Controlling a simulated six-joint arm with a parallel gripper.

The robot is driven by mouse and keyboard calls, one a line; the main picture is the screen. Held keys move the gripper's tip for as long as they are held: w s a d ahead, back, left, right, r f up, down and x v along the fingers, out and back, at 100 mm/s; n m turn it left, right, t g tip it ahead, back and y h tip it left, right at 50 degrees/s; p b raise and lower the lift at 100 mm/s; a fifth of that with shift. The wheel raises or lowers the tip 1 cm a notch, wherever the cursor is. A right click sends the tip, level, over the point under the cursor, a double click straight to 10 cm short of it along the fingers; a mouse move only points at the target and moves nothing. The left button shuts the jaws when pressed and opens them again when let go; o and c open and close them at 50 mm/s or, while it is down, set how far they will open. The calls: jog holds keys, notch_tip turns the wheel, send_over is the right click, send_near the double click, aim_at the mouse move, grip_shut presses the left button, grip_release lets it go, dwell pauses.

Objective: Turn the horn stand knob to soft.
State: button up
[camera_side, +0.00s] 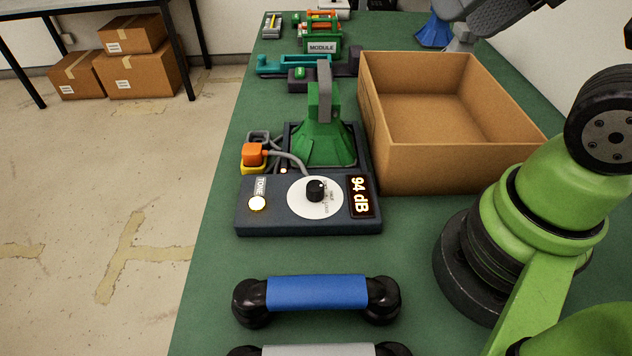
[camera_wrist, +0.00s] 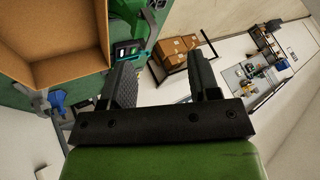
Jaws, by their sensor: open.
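The horn stand (camera_side: 285,222) is a dark box on the green table, with a green horn (camera_side: 325,146) rising behind its panel. Its black knob (camera_side: 316,190) sits at the middle of a round white dial (camera_side: 302,205). The dial's lettering is too small to read, so I cannot tell the setting. A lit round button (camera_side: 257,204) sits under the TONE label. My gripper (camera_wrist: 160,75) is open and empty in the wrist view, away from the knob. I cannot make out the knob in the wrist view.
An open cardboard box (camera_side: 455,168) stands right of the horn stand. A blue handset (camera_side: 316,292) and a grey one (camera_side: 320,350) lie in front. An orange and yellow plug (camera_side: 252,158) with a grey cable sits at left. A MODULE unit (camera_side: 322,48) stands behind.

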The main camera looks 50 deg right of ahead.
jog(key=m+g+h, duration=0.1)
jog(key=g+h, duration=0.1)
jog(key=g, duration=0.5)
send_over(315, 185)
notch_tip(315, 185, down, 18)
jog(key=shift+r, duration=0.1)
jog(key=shift+m, duration=0.3)
notch_tip(315, 185, down, 10)
jog(key=shift+r, duration=0.1)
jog(key=c, duration=0.9)
